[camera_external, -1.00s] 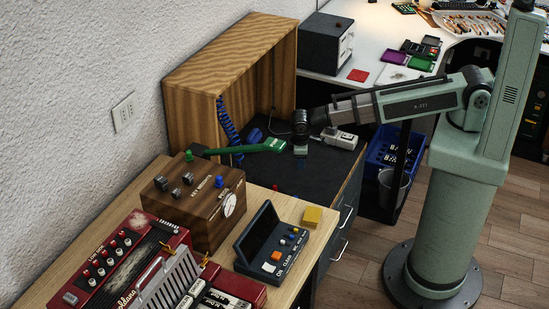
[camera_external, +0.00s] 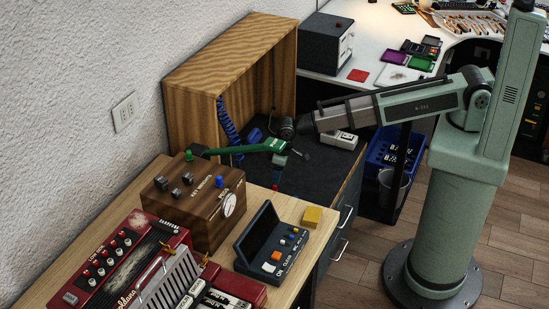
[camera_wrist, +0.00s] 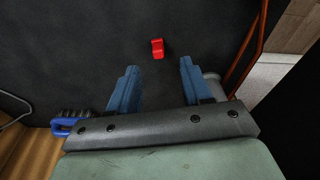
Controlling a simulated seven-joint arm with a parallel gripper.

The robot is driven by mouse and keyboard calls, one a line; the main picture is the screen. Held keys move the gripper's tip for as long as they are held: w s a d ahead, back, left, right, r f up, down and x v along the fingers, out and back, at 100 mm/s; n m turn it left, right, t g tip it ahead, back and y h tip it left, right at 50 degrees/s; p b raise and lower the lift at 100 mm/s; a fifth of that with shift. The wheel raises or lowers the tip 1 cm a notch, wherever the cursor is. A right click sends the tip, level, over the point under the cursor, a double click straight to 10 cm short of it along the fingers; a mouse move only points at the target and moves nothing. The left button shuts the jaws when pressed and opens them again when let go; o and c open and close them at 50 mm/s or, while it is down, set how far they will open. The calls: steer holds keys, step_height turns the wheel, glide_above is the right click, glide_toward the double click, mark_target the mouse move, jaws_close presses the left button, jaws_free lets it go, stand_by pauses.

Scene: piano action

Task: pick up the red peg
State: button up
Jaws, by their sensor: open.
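The red peg (camera_wrist: 157,48) is a small red block on the dark mat (camera_wrist: 85,45) in the wrist view. It lies just beyond my fingertips, about midway between them from side to side. My gripper (camera_wrist: 158,68) is open, its two blue fingers apart with nothing between them. The peg and the fingers are apart in the wrist view. In the external view my wrist hangs over the dark mat (camera_external: 315,178) in front of the wooden cabinet. A small red patch (camera_external: 279,160) shows there; I cannot tell whether it is the peg.
A blue-handled brush (camera_wrist: 70,122) lies at the lower left of the wrist view. The wooden cabinet (camera_external: 205,110), a green tool-like piece (camera_external: 245,149) and a grey-white device (camera_external: 340,138) are close by. The mat around the peg is clear.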

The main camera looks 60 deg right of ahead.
mark_target(275, 189)
steer(key=shift+w+f, duration=0.15)
steer(key=shift+f, duration=0.9)
steer(key=shift+w+f, duration=0.2)
steer(key=shift+f, duration=0.9)
steer(key=shift+w+f, duration=0.15)
steer(key=shift+f, duration=0.9)
steer(key=shift+c, duration=0.5)
jaws_close()
